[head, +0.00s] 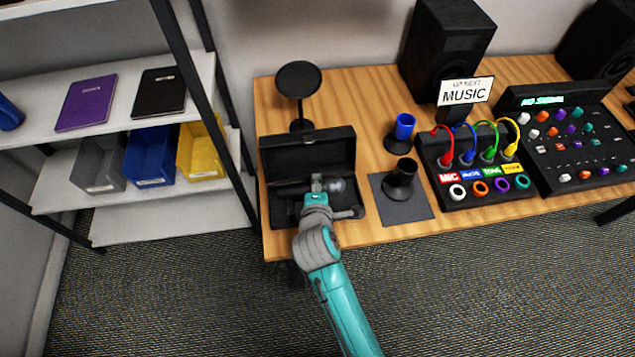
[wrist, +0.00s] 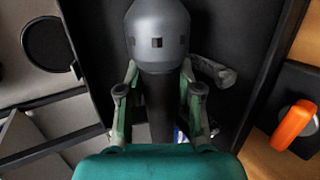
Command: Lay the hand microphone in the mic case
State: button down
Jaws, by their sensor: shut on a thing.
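The mic case (head: 308,150) is a black open box on the wooden table, its lid raised at the back. My gripper (head: 318,186) is over the case's open tray, shut on the hand microphone (wrist: 158,40). The microphone has a grey rounded head and a dark handle, which runs between my two fingers (wrist: 160,95) in the wrist view. In the head view the microphone lies crosswise within the case outline, partly hidden by my gripper. I cannot tell whether it touches the case floor.
A small dark grey piece (wrist: 216,72) lies in the case beside the microphone. A round black stand (head: 298,80) stands behind the case. Shelves (head: 110,92) stand left.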

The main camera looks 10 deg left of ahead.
jog(key=shift+f, duration=1.15)
jog(key=shift+s+d+f, duration=0.1)
jog(key=shift+s+f, duration=0.1)
jog(key=shift+f, duration=0.65)
jog(key=c, duration=0.7)
grip_release()
jog(key=shift+f, duration=0.1)
jog(key=shift+w+r, duration=0.1)
jog(key=shift+r, duration=0.55)
jog(key=shift+w+r, duration=0.1)
jog(key=shift+r, duration=3.6)
